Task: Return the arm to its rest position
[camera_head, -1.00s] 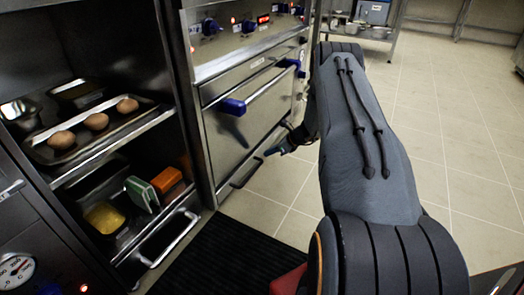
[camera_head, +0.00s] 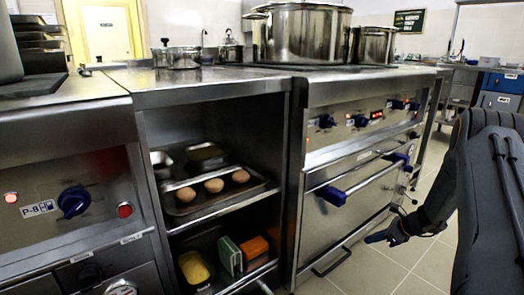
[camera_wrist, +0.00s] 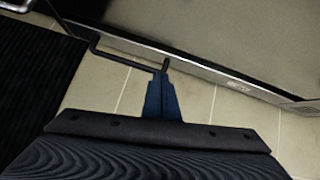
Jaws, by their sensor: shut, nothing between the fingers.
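My gripper (camera_head: 378,238) is at the end of my arm, low in front of the oven front (camera_head: 345,205), at the right of the head view. Its fingers look closed together, with nothing between them. In the wrist view my gripper (camera_wrist: 164,72) points toward the bottom of the oven, and its tips overlap the end of a dark bar handle (camera_wrist: 115,55). I cannot tell whether they touch it. My arm rises along the right edge of the head view.
An open shelf unit holds a tray (camera_head: 205,205) with several brown round items, and sponges (camera_head: 230,256) below. Pots, including a large stockpot (camera_head: 303,32), stand on the counter above. Blue handles (camera_head: 333,195) stick out from the oven. Tiled floor (camera_head: 425,260) is clear at right.

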